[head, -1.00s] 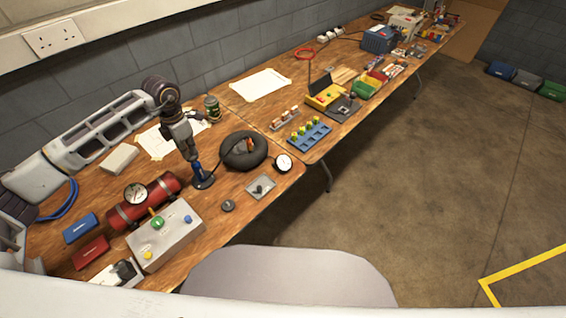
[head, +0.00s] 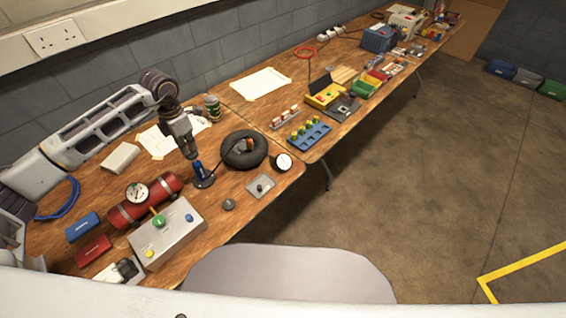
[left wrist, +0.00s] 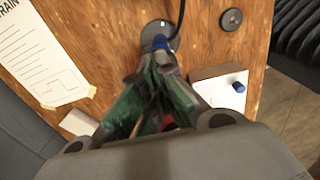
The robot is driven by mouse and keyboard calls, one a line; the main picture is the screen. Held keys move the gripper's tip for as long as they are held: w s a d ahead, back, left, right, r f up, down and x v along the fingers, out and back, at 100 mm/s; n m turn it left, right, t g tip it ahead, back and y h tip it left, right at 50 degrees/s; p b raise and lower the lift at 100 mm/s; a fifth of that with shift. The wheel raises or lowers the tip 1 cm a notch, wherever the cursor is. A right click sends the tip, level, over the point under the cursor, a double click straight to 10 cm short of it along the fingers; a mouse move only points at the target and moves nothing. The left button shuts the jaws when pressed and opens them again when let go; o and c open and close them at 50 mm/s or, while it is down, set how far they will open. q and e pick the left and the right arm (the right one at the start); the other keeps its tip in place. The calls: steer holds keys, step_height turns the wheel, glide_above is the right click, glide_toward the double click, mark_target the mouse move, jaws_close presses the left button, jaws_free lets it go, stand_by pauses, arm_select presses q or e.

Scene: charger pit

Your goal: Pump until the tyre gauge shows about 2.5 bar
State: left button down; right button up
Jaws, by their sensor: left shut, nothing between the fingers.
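The blue hand pump (head: 201,176) stands upright on a dark round base on the near table. My left gripper (head: 193,155) is shut with nothing between its fingers, right above the pump's top. In the left wrist view the closed fingers (left wrist: 158,62) cover most of the pump, and its round base (left wrist: 157,30) shows beyond them. I cannot tell whether the fingertips touch the pump. The black tyre (head: 243,150) lies flat to the right of the pump. The round white gauge (head: 283,161) sits right of the tyre; its needle is too small to read. My right gripper is not in view.
A grey control box (head: 166,229) and a red cylinder (head: 145,200) with a dial lie left of the pump. A grey plate with a small lever (head: 261,187) and a dark knob (head: 228,204) are in front. A green can (head: 212,107) stands behind.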

arm_select(q)
steer(key=shift+f, duration=0.1)
steer(key=shift+f+b, duration=1.15)
steer(key=shift+f, duration=0.45)
steer(key=shift+r+p, duration=0.85)
steer(key=shift+r, duration=0.9)
step_height(320, 180, up, 7)
steer(key=p, duration=0.3)
steer(key=shift+p, duration=0.35)
steer(key=shift+s+f, duration=0.1)
